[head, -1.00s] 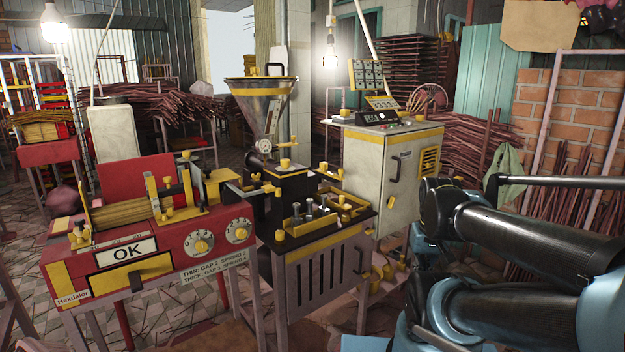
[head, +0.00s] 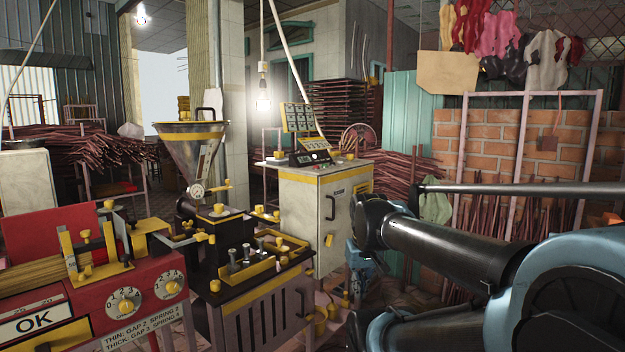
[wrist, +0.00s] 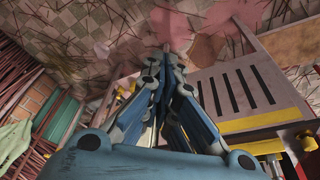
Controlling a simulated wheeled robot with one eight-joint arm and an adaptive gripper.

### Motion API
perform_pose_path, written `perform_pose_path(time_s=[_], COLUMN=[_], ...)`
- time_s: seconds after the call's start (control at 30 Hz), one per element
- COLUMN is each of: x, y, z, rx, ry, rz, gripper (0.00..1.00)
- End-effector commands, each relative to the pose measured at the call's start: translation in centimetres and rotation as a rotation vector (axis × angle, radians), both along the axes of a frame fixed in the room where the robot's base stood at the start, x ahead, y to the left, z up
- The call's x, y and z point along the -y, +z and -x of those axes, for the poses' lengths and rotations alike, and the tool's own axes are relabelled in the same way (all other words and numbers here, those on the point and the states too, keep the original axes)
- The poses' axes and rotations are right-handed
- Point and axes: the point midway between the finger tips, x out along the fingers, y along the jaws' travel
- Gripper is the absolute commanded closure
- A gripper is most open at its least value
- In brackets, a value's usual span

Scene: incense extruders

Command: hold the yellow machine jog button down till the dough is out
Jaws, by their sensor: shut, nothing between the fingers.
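The extruder (head: 245,270), a dark machine with yellow trim and a steel hopper (head: 190,145), stands left of centre in the head view. Its top carries several yellow knobs and metal pegs. I cannot tell which yellow part is the jog button, and no dough can be made out. In the wrist view my gripper (wrist: 168,52) points down past the slatted front panel (wrist: 235,90) of a yellow-trimmed cabinet at right. Its blue fingers are together and empty, apart from the panel.
A red machine (head: 110,300) marked OK stands at the left. A pale control cabinet (head: 312,220) with a panel on top stands behind the extruder. Stick bundles and a brick wall (head: 560,150) fill the right. Tiled floor (wrist: 90,50) shows below my gripper.

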Motion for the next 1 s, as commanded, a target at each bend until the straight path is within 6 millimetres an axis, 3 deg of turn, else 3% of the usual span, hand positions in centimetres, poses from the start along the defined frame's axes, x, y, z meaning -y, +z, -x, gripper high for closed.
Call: perform_pose_path(time_s=[0.1, 0.5, 1.0], x=[0.1, 0.2, 0.1], y=[3.6, 14.5, 26.2], z=[-3.4, -15.2, -30.5], rx=[0.037, 0.160, 0.309], ry=[0.040, 0.176, 0.339], rz=[0.015, 0.078, 0.177], gripper=[1.00, 1.00, 1.00])
